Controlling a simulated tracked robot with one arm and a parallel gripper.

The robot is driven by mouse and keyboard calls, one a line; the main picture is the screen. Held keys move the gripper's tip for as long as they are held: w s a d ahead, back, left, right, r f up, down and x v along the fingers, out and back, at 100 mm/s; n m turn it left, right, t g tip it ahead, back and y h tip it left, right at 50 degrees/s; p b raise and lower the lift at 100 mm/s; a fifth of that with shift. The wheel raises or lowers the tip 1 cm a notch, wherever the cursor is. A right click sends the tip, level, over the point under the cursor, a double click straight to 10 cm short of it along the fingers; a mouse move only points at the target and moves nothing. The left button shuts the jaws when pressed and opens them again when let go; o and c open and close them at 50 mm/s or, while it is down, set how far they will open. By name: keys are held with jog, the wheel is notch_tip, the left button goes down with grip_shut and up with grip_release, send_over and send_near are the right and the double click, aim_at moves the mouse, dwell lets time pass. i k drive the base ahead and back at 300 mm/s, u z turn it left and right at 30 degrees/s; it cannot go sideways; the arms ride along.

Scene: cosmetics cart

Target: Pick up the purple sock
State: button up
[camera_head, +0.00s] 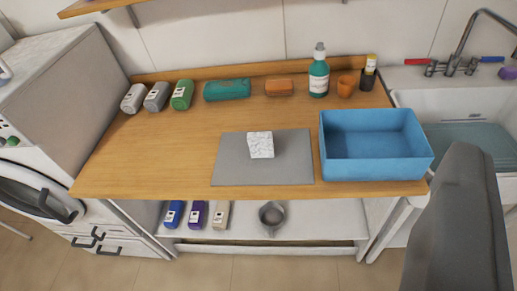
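A purple rolled bundle with a white label (197,214), which looks like the purple sock, lies on the white lower shelf (325,222) under the wooden top. It sits between a similar blue bundle (173,214) on its left and a beige one (220,215) on its right, with small gaps. Nothing covers its front; the wooden top's edge is just above it. A dark grey part of my arm fills the lower right of the view, well away from the sock. My gripper's fingertips do not show.
A metal cup (271,216) stands on the lower shelf. The wooden top (165,155) carries a grey mat (225,165), a white block (260,145), a blue bin (375,165), a green bottle (319,75) and labelled bundles. A washing machine (40,190) stands left; a sink (450,103) is right.

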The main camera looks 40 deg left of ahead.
aim_at(261, 144)
jog(key=k, duration=1.15)
jog(key=u, duration=0.45)
jog(key=i, duration=0.45)
jog(key=u, duration=0.5)
jog(key=i, duration=1.6)
jog(key=z, duration=0.55)
